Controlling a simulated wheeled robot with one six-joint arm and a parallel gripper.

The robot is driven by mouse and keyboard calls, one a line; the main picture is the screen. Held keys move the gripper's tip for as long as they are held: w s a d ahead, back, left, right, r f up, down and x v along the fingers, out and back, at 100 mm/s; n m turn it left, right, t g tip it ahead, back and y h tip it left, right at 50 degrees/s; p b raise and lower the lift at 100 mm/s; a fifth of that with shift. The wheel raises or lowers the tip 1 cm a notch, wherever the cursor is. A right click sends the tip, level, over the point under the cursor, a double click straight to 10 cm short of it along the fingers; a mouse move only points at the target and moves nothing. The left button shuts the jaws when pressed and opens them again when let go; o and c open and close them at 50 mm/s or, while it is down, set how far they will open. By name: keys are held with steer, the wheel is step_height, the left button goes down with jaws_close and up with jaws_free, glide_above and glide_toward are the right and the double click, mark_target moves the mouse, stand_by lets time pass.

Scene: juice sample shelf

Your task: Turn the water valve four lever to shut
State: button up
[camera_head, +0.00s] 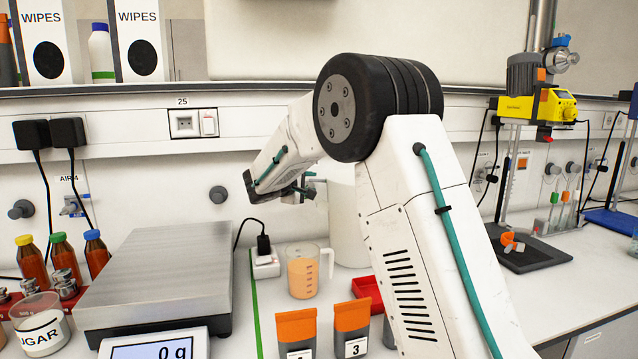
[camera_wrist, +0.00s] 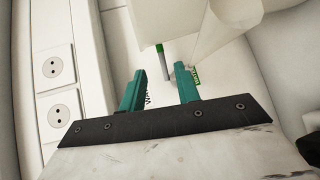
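My gripper (camera_head: 307,184) is near the wall behind the bench, left of a white cylinder, partly hidden by my own wrist. In the wrist view my gripper (camera_wrist: 160,70) has its two teal fingers apart with a gap between them. A thin grey rod with a green end (camera_wrist: 160,48) shows just beyond the gap, apart from the fingers. It may be the water valve lever, but I cannot tell for sure. No valve marked water four can be made out in the head view.
A beaker of orange juice (camera_head: 303,270), a red tray (camera_head: 367,293) and orange-topped pouches (camera_head: 297,332) stand below my arm. A scale (camera_head: 160,280) is at the left.

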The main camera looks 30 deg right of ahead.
mark_target(322, 181)
steer(key=shift+t, duration=0.4)
steer(key=x, duration=0.3)
steer(key=w+x, duration=0.1)
steer(key=x, duration=0.4)
steer(key=shift+w+a+f, duration=0.1)
steer(key=shift+w+f, duration=0.15)
steer(key=shift+w, duration=0.05)
